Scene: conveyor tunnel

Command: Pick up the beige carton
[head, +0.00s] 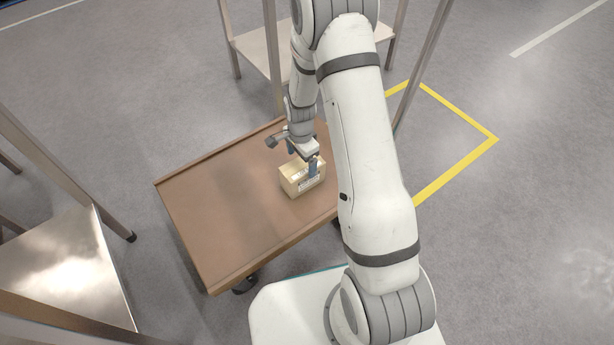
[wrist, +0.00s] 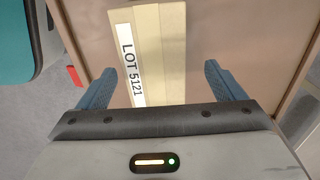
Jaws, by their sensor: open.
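The beige carton (head: 299,180) stands on a brown wheeled cart (head: 215,215), near its right part in the head view. In the wrist view the carton (wrist: 160,50) shows its top, with a white label reading "LOT 5121" along its left side. My gripper (wrist: 160,83) is open, with one blue finger on each side of the carton and a gap to it on both sides. In the head view my gripper (head: 303,163) is at the carton from above and hides part of it. I cannot tell how far down the fingers reach.
Metal-legged tables stand at the left (head: 65,265) and behind the cart (head: 262,50). Their posts rise near the cart. A yellow floor marking (head: 465,160) lies at the right. The left half of the cart is bare.

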